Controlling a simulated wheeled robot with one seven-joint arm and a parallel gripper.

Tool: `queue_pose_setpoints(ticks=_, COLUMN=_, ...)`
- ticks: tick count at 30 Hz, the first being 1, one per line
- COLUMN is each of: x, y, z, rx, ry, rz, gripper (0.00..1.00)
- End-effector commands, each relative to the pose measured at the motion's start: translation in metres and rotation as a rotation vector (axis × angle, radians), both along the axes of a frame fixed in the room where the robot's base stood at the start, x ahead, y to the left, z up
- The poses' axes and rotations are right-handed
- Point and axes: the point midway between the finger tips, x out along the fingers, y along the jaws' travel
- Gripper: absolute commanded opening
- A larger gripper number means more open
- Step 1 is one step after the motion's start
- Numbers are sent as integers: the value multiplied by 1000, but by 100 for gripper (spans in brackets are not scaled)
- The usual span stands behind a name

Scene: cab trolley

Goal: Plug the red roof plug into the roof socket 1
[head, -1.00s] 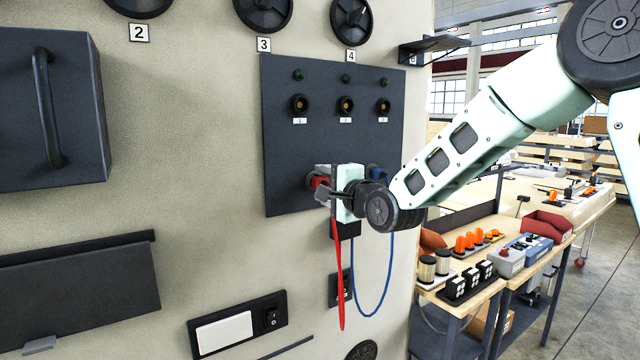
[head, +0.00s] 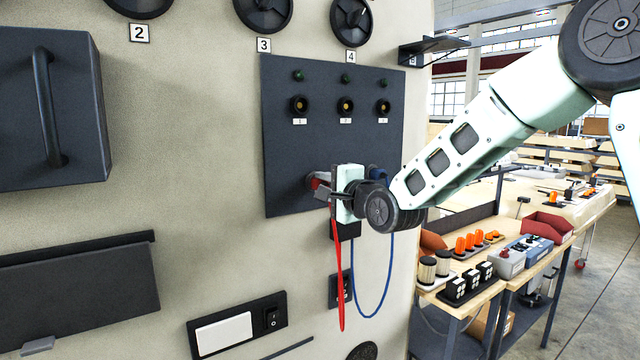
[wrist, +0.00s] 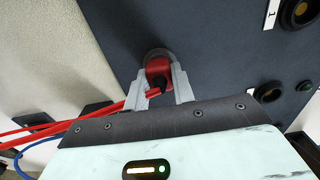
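The red roof plug (head: 318,181) sits against a dark round holder at the lower left of the dark panel. It also shows in the wrist view (wrist: 158,72), with its red cable trailing left. My gripper (head: 324,186) is at the plug; in the wrist view its two grey fingers (wrist: 161,80) lie against the plug's sides, shut on it. Roof socket 1 (head: 299,105) is the leftmost of three in the panel's upper row, above the plug, and looks empty. It also shows in the wrist view (wrist: 300,12) beside its label.
A blue plug (head: 378,174) with a hanging blue cable (head: 389,262) is right of my gripper. The red cable (head: 340,285) hangs below it. Black knobs (head: 352,20) stick out above the panel (head: 325,145). A handled box (head: 50,110) juts out at left; a workbench (head: 470,285) stands at right.

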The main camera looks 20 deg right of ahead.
Motion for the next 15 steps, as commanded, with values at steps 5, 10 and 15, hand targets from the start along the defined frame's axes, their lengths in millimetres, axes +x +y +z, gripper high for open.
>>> queue_pose_setpoints(ticks=5, x=-3, y=-1, z=0, rx=0, ry=1, rz=0, gripper=0)
queue_pose_setpoints(ticks=10, x=-9, y=-3, z=0, rx=0, ry=0, rz=0, gripper=0)
queue_pose_setpoints(ticks=15, x=-16, y=-5, z=0, rx=-1, ry=-1, rz=1, gripper=0)
